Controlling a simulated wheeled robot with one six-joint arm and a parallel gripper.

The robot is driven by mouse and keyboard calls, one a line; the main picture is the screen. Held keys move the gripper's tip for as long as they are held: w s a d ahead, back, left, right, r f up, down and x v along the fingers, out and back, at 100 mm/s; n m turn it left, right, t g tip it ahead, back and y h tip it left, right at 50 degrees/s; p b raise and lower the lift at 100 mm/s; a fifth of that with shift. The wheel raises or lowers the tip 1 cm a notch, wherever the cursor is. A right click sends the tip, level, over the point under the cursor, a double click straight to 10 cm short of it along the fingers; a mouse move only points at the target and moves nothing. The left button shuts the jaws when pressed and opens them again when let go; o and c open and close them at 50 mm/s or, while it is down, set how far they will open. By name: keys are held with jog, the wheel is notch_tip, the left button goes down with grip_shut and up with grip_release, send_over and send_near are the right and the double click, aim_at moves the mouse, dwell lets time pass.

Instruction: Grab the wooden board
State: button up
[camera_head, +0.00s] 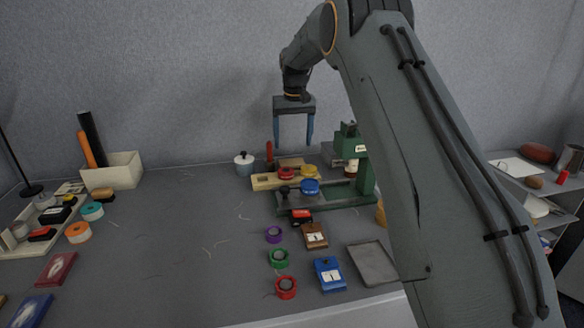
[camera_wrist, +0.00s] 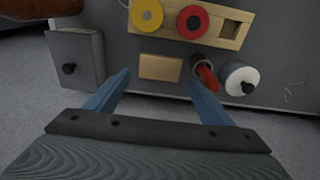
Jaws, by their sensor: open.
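My gripper (camera_head: 293,143) is open and empty, pointing down above the back of the table. Its two blue fingers also show in the wrist view (camera_wrist: 159,78). A small plain tan wooden board (camera_head: 291,162) lies at the back of the table, below the fingers; in the wrist view the board (camera_wrist: 160,67) appears between the fingertips, apart from them. A longer pale wooden piece with a slot (camera_head: 264,181) lies just in front of it, also seen in the wrist view (camera_wrist: 232,30). Which piece the task means is not certain.
A white lidded pot (camera_head: 244,164) and a red-handled item (camera_head: 269,152) stand left. A green press (camera_head: 364,175) stands close on the right. Open table lies left of centre.

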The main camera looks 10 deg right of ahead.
aim_at(292, 162)
jog(key=shift+w+f, duration=0.4)
jog(key=shift+w+f+p, duration=0.2)
jog(key=shift+f+p, duration=0.2)
jog(key=shift+f, duration=1.35)
jog(key=shift+w+f+p, duration=0.15)
jog(key=shift+f+p, duration=0.2)
jog(key=shift+f, duration=1.4)
jog(key=c, duration=0.7)
